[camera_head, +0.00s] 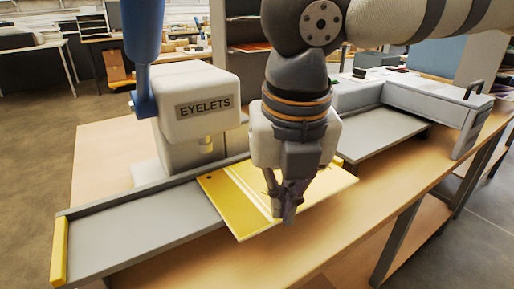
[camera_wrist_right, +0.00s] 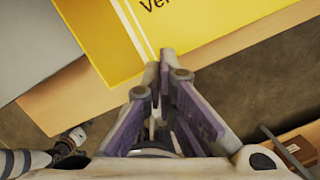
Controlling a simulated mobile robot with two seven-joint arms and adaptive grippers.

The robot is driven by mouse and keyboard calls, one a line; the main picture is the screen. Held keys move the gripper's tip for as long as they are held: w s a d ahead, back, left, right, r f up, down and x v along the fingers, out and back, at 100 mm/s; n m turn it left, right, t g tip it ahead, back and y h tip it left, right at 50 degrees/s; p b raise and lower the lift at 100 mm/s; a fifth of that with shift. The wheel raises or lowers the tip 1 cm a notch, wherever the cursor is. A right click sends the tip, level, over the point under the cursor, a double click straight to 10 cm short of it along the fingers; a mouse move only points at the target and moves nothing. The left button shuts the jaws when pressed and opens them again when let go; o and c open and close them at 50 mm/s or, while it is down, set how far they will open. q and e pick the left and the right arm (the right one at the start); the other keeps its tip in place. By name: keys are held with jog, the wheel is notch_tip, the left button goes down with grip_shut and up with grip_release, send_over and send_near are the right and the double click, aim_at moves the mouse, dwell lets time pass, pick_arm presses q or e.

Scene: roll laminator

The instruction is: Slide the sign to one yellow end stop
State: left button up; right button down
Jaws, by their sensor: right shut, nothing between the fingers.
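The sign (camera_head: 238,211) is a flat yellow panel with a pale stripe, lying on the grey tray (camera_head: 145,226) and overhanging its front edge. It also shows in the right wrist view (camera_wrist_right: 100,35), with part of some dark lettering. One yellow end stop (camera_head: 59,252) stands at the tray's left end, well apart from the sign. A small yellow piece (camera_head: 338,161) shows at the right, mostly behind my arm. My right gripper (camera_head: 286,214) is shut and empty, pointing down at the sign's front part. Its fingertips (camera_wrist_right: 165,62) overlap the sign's edge in the wrist view; I cannot tell whether they touch.
A white machine labelled EYELETS (camera_head: 196,104) with a blue lever (camera_head: 143,40) stands behind the tray. A white laminator-like machine (camera_head: 420,95) stands at the right with a grey bed (camera_head: 385,135). The wooden bench (camera_head: 100,150) has bare room behind the tray's left part.

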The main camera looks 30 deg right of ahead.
aim_at(278, 180)
jog(key=shift+w+d, duration=0.2)
jog(key=shift+w, duration=0.1)
jog(key=w+d, duration=0.1)
jog(key=w, duration=0.2)
jog(key=w+d, duration=0.1)
jog(key=w, duration=0.2)
jog(key=w+d, duration=0.2)
jog(key=w, duration=0.1)
jog(key=shift+w+f, duration=0.1)
jog(key=shift+f, duration=0.6)
pick_arm(q)
jog(key=shift+s, duration=0.45)
pick_arm(e)
jog(key=shift+f, duration=0.2)
jog(key=shift+s+a+f, duration=0.2)
jog(key=shift+s, duration=0.2)
jog(key=shift+r, duration=0.1)
